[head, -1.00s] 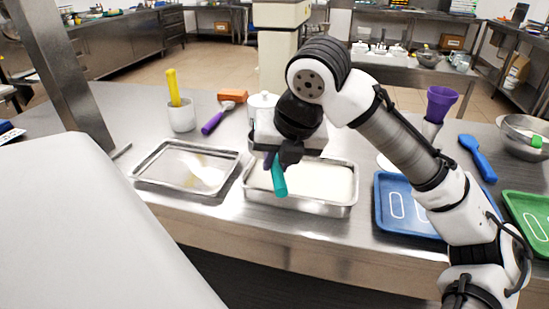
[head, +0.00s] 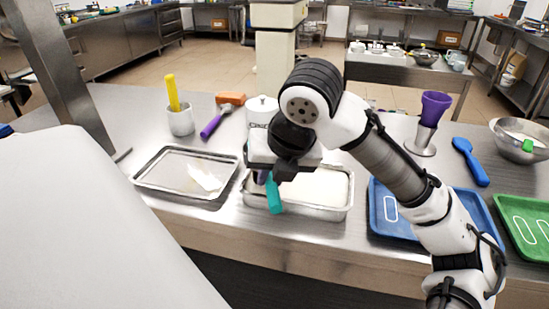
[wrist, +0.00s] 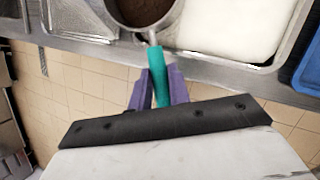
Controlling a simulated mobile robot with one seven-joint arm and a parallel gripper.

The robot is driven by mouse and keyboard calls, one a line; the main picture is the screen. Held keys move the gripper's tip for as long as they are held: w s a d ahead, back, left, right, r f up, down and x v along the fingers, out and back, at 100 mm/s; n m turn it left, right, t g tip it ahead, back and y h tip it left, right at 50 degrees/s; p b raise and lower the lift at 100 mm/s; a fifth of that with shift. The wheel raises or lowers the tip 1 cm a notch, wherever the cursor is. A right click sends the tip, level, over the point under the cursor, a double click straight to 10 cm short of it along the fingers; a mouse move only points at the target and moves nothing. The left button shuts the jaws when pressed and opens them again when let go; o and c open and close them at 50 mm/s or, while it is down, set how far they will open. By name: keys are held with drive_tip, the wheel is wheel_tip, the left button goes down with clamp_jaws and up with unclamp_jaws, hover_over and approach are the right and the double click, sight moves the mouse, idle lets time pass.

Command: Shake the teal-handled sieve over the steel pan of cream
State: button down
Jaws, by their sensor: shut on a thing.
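My gripper (wrist: 158,92) is shut on the teal handle (wrist: 160,72) of the sieve, with a purple finger on each side. The sieve's round bowl (wrist: 122,18) holds brown powder in the wrist view and is cut off by the top edge. It lies over the left end of the steel pan (wrist: 240,65), which is filled with white cream (wrist: 235,25). In the head view the teal handle (head: 274,196) points down toward the front below my gripper (head: 268,177). There the bowl is hidden behind my gripper. The pan (head: 320,213) stands on the steel table.
A shallow steel tray (head: 150,186) lies left of the pan. A blue tray (head: 386,233) and a green tray (head: 505,225) lie right.

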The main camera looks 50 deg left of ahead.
drive_tip(key=shift+s+d, duration=0.2)
drive_tip(key=shift+s, duration=0.1)
drive_tip(key=w+a, duration=0.2)
drive_tip(key=w, duration=0.1)
drive_tip(key=shift+p, duration=0.35)
drive_tip(key=s+d, duration=0.2)
drive_tip(key=s, duration=0.1)
drive_tip(key=shift+p, duration=0.35)
drive_tip(key=w+a, duration=0.2)
drive_tip(key=w, duration=0.1)
drive_tip(key=s+d, duration=0.1)
drive_tip(key=s+d+p, duration=0.1)
drive_tip(key=s, duration=0.1)
drive_tip(key=w+a, duration=0.1)
drive_tip(key=w, duration=0.2)
drive_tip(key=shift+a, duration=0.4)
drive_tip(key=shift+s+d+p, duration=0.25)
drive_tip(key=shift+s+d, duration=0.2)
drive_tip(key=shift+s, duration=0.35)
drive_tip(key=shift+s+d+p, duration=0.2)
drive_tip(key=shift+s+d, duration=0.25)
drive_tip(key=shift+s, duration=0.3)
drive_tip(key=shift+w, duration=0.1)
